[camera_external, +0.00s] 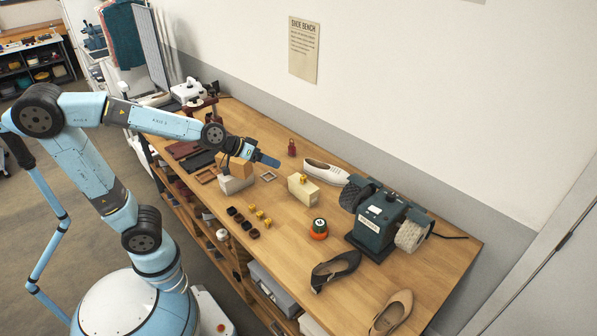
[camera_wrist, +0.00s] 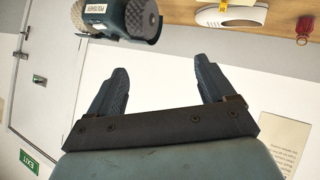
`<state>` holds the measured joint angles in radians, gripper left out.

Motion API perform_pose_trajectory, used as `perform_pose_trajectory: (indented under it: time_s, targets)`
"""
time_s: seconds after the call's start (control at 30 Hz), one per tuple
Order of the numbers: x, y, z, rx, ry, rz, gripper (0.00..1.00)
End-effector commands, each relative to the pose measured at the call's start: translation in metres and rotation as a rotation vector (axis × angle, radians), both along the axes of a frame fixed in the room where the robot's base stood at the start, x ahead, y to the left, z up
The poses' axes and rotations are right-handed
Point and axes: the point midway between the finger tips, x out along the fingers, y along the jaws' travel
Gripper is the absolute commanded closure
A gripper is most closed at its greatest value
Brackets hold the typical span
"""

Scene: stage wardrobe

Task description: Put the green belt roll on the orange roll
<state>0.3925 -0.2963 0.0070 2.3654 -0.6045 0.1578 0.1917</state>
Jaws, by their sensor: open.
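The orange roll (camera_external: 318,235) lies on the wooden bench in front of the polishing machine. The green belt roll (camera_external: 319,223), dark green with a pale centre, sits on top of it, seemingly flat and roughly centred. My gripper (camera_external: 267,160) is above the bench, back and to the left of the rolls, and clear of them. In the wrist view my gripper (camera_wrist: 164,66) has its two fingers wide apart with nothing between them. Neither roll shows in the wrist view.
The polishing machine (camera_external: 380,221) stands right of the rolls. A black shoe (camera_external: 336,267) and a tan shoe (camera_external: 391,313) lie in front; a white shoe (camera_external: 326,172) lies behind. A cream block (camera_external: 302,190) and several small yellow and dark pieces lie to the left.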

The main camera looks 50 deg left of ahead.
Motion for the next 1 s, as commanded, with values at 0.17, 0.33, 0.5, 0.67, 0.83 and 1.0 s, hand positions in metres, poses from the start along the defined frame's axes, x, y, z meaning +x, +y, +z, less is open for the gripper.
perform_pose_trajectory:
  time_s: [0.17, 0.33, 0.5, 0.67, 0.83, 1.0]
  targets:
    - [-0.050, 0.059, 0.005, 0.097, 0.070, -0.019, 0.17]
    - [-0.105, 0.115, -0.001, 0.218, 0.166, 0.006, 0.17]
    - [-0.158, 0.162, -0.011, 0.332, 0.267, 0.065, 0.17]
    - [-0.188, 0.187, -0.017, 0.395, 0.332, 0.112, 0.17]
    - [-0.198, 0.194, -0.019, 0.414, 0.354, 0.128, 0.17]
    - [-0.198, 0.194, -0.019, 0.414, 0.353, 0.126, 0.17]
